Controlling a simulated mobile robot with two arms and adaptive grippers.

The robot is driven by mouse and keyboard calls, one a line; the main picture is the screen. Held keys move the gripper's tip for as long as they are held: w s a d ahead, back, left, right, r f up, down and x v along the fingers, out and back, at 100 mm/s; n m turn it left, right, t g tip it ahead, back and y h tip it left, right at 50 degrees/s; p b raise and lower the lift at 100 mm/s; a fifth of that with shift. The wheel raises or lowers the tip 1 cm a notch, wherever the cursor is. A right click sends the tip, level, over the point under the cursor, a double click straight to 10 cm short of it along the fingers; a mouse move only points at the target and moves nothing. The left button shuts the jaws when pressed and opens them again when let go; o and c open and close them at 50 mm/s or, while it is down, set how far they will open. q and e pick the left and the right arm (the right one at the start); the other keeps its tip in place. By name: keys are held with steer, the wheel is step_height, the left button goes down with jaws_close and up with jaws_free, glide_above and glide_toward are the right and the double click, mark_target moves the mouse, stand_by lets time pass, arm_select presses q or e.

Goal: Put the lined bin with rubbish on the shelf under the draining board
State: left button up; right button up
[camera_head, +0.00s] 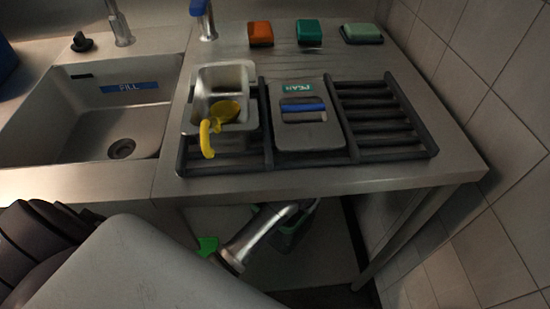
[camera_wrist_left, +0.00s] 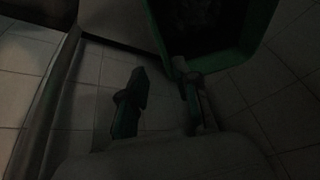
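The bin (camera_wrist_left: 267,18) is green with a dark lining and shows from above at the upper right of the left wrist view; its contents are too dark to make out. In the head view, part of the dark green bin (camera_head: 291,238) shows under the draining board, mostly hidden behind a metal cylinder. My left gripper (camera_wrist_left: 162,80) is open, its fingers apart with floor between them. Its right finger is close to the bin's near corner; I cannot tell whether they touch. My right gripper is out of view. The shelf cannot be made out clearly.
A board leg (camera_head: 405,237) and tiled wall (camera_head: 500,190) bound the right side. A sink (camera_head: 60,130) is at left.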

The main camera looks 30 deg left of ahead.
arm_select(q)
steer(key=s+a+f, duration=0.2)
steer(key=s+f, duration=0.2)
steer(key=s, duration=0.3)
steer(key=s+a+f+g, duration=0.1)
steer(key=s+f, duration=0.3)
steer(key=s, duration=0.4)
steer(key=s+a+f+g, duration=0.1)
steer(key=s+a+f, duration=0.2)
steer(key=s+f, duration=0.2)
steer(key=s, duration=0.2)
steer(key=shift+s, duration=0.3)
steer(key=shift+f, duration=0.1)
